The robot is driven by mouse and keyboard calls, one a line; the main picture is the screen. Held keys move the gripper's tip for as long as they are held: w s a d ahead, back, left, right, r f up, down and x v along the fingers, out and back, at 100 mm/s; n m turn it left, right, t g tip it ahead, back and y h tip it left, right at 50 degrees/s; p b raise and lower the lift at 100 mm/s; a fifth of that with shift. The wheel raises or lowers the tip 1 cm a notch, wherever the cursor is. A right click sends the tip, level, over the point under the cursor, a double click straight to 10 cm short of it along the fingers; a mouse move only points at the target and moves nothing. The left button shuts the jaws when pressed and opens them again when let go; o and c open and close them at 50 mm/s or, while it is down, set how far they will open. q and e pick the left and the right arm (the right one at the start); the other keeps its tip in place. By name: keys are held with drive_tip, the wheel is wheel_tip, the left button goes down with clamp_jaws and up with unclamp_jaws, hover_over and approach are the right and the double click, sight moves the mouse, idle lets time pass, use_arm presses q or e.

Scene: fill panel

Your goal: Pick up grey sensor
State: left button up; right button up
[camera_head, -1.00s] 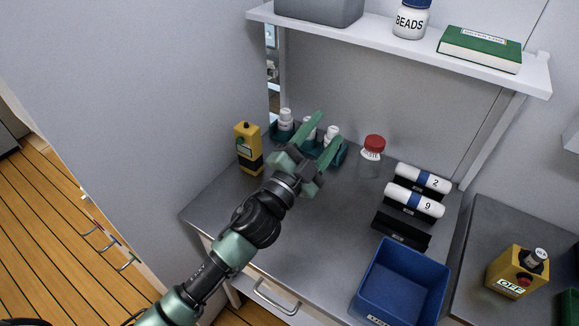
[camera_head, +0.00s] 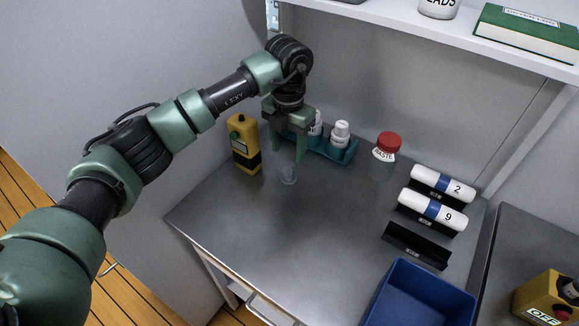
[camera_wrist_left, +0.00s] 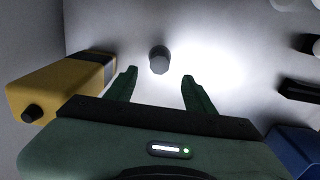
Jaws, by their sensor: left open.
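A small grey cylinder (camera_head: 289,176), which looks like the grey sensor, stands on the metal bench near its back left. It looks pale and partly see-through in the head view. In the left wrist view the grey cylinder (camera_wrist_left: 159,61) shows a dark round top, ahead of the fingertips and between their lines. My left gripper (camera_head: 288,157) points down just above it, open and empty. The left gripper's two green fingers also show spread in the left wrist view (camera_wrist_left: 160,76). My right gripper is in neither view.
A yellow device (camera_head: 243,145) stands close left of the gripper. A teal rack (camera_head: 340,153) with white bottles is behind it. A red-capped jar (camera_head: 386,147), labelled rolls (camera_head: 432,210) and a blue bin (camera_head: 420,298) are to the right. The bench middle is clear.

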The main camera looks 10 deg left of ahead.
sight(288, 165)
use_arm(q)
wheel_tip(288, 165, down, 6)
drive_tip(key=p, duration=0.2)
drive_tip(key=shift+a+f+p, duration=0.1)
drive_tip(key=shift+f+p, duration=0.15)
drive_tip(key=shift+p, duration=0.05)
drive_tip(key=shift+f, duration=0.3)
clamp_jaws()
